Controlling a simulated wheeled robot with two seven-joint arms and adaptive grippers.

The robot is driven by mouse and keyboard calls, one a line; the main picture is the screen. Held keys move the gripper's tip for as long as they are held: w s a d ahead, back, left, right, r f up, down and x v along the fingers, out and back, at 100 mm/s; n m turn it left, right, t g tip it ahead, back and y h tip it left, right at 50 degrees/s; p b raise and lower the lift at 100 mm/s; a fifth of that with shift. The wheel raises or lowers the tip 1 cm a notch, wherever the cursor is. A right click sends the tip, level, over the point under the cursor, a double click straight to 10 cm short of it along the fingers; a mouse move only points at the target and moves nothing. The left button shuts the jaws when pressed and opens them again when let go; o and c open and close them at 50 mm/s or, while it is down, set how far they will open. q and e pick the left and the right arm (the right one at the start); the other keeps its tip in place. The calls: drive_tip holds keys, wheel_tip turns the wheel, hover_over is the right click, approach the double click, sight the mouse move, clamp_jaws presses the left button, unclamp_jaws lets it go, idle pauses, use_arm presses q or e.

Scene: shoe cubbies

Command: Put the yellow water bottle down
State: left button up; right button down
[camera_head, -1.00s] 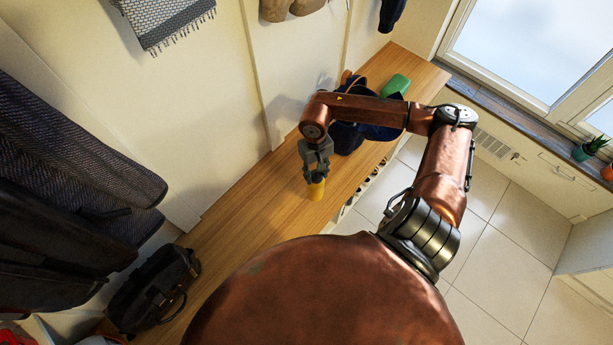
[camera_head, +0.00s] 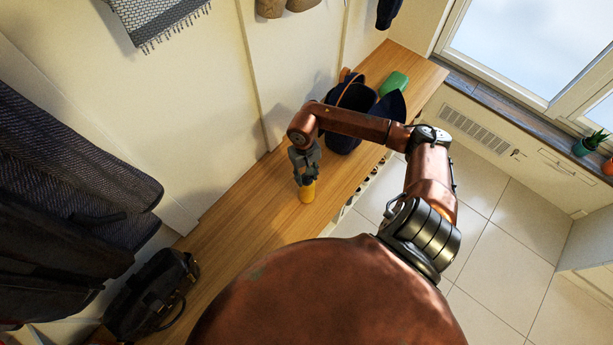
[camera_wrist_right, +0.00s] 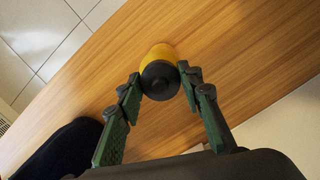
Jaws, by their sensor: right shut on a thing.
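The yellow water bottle (camera_head: 307,193) is upright over the wooden bench top (camera_head: 262,212), with its base at or very close to the wood; I cannot tell if it touches. My right gripper (camera_head: 305,177) is above the bottle and shut on its upper part. In the right wrist view, the dark cap and yellow body of the bottle (camera_wrist_right: 159,53) show between the two fingertips (camera_wrist_right: 161,82). My left gripper is not in view.
A dark blue bag (camera_head: 343,137) and a green item (camera_head: 394,83) are farther along the bench. A black bag (camera_head: 150,293) lies at the near left end. Dark coats (camera_head: 70,165) hang at left. The bench between the black bag and the bottle is clear.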

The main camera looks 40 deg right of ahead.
drive_tip(key=shift+f, duration=0.15)
drive_tip(key=c, duration=1.4)
unclamp_jaws()
drive_tip(key=shift+o, duration=0.2)
drive_tip(key=shift+r, duration=0.4)
wheel_tip(320, 180, up, 11)
drive_tip(key=w+p, duration=0.1)
drive_tip(key=shift+w+d+r+p, duration=0.15)
drive_tip(key=shift+d+r+p, duration=0.1)
drive_tip(key=shift+p, duration=0.1)
